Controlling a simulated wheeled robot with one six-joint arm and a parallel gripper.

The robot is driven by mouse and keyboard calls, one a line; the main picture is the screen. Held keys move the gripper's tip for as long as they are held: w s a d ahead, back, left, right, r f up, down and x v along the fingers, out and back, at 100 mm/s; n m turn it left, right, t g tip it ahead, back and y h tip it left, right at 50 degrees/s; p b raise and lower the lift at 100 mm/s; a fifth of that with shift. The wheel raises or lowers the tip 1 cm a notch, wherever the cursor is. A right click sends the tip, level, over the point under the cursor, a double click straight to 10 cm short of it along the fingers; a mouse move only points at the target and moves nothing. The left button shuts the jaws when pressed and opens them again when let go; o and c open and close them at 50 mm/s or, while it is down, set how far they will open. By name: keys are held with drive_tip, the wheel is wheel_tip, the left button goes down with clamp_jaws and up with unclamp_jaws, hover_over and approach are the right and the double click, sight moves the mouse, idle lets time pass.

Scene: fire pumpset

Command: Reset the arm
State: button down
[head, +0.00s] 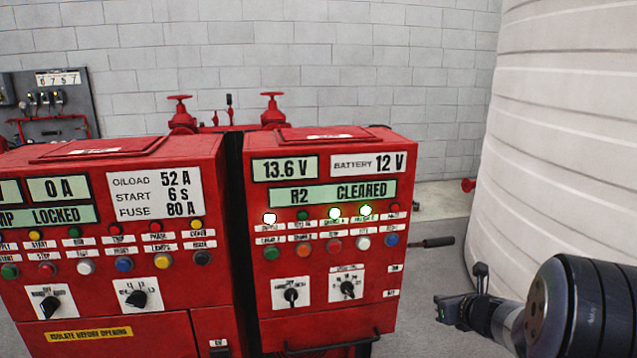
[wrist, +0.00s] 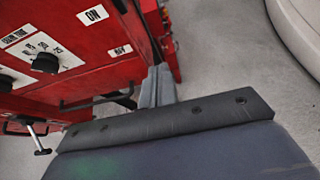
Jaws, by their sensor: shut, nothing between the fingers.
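My arm comes in from the right edge of the head view, with my gripper (head: 440,309) in front of and to the right of the right red control cabinet (head: 330,262). The gripper is apart from the cabinet, shut and empty. In the wrist view my gripper's grey fingers (wrist: 156,84) sit close together beside the cabinet's lower part. The cabinet's display (head: 333,194) reads "R2 CLEARED", above several lamps, some of them lit white or green. Two black rotary knobs show on its lower face, the left one (head: 291,295) and the right one (head: 348,289).
A left red cabinet (head: 110,240) stands beside it, its display reading "LOCKED". A large white ribbed tank (head: 565,150) rises at the right. A black lever handle (head: 438,242) juts out right of the right cabinet. Grey floor (head: 440,272) is open between cabinet and tank.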

drive_tip(key=w+f+t+b, duration=0.3)
drive_tip(key=f+b, duration=0.4)
drive_tip(key=b, duration=0.6)
drive_tip(key=shift+w+a+f+t+y, duration=0.15)
drive_tip(key=shift+a+f+t+y, duration=0.2)
drive_tip(key=shift+t, duration=0.25)
